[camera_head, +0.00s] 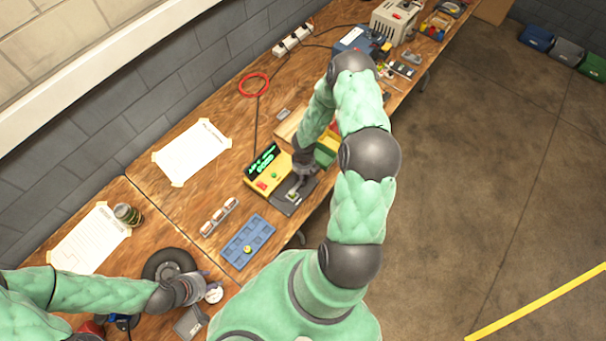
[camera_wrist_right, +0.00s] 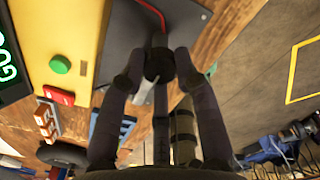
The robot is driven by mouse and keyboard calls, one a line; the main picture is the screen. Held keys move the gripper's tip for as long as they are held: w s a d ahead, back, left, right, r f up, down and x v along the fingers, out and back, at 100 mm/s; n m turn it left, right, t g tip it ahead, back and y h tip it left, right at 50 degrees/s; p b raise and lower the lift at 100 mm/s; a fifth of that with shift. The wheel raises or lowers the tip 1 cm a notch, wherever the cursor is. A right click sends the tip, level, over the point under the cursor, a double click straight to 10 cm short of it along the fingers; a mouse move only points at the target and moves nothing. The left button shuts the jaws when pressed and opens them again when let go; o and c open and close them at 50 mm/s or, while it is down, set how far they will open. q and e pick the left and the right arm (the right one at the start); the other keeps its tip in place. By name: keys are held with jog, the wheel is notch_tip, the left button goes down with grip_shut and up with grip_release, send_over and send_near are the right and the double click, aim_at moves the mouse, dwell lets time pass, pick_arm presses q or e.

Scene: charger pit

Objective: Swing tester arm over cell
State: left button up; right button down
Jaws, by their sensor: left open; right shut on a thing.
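The yellow tester (camera_head: 262,178) with a lit green display sits on the bench; its box also shows in the right wrist view (camera_wrist_right: 62,25), with a green and a red button. A dark plate (camera_head: 284,207) lies beside it with a small pale green piece on it, perhaps the cell (camera_head: 293,195). My right gripper (camera_head: 306,173) is over the plate. In the right wrist view its fingers (camera_wrist_right: 160,68) are shut on a black knob (camera_wrist_right: 158,60), apparently the tester arm's, near a red lead. My left gripper (camera_head: 208,290) is open low at the left, near a small white round object.
A can (camera_head: 127,214), taped papers (camera_head: 192,151) and a red ring (camera_head: 253,84) are on the bench. My right arm hides part of the bench.

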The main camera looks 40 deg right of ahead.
jog(key=c, duration=0.9)
grip_release()
jog(key=shift+r, duration=0.1)
notch_tip(320, 180, up, 12)
